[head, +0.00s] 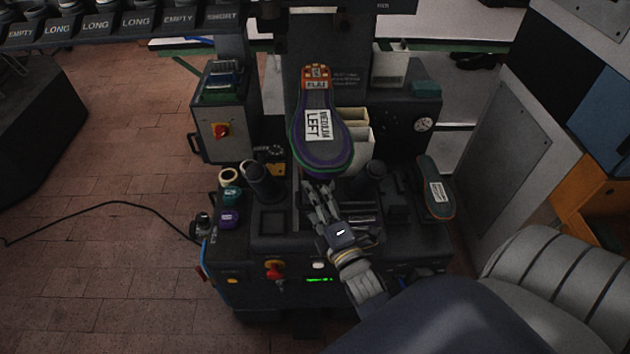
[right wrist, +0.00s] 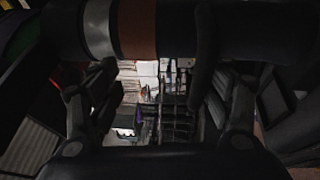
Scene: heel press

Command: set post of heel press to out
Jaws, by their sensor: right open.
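The heel press (head: 270,235) is a dark machine in the middle of the head view. A shoe (head: 325,150), sole up and labelled MEDIUM LEFT, with an orange heel end labelled FLAT, sits at its centre. The post is not clearly seen; the shoe covers the middle of the press. My right gripper (head: 320,193) is just below the toe end of the shoe; contact cannot be told. In the right wrist view its fingers (right wrist: 160,105) are spread, with nothing seen held between them. A dark bar with silver and brown bands (right wrist: 137,30) crosses above them. My left gripper is not in view.
Two dark upright cylinders (head: 262,182) (head: 371,177) flank the centre. A red-and-yellow knob (head: 274,270) is on the front. Another shoe (head: 436,188) lies at the right. A gauge (head: 424,124) is behind it.

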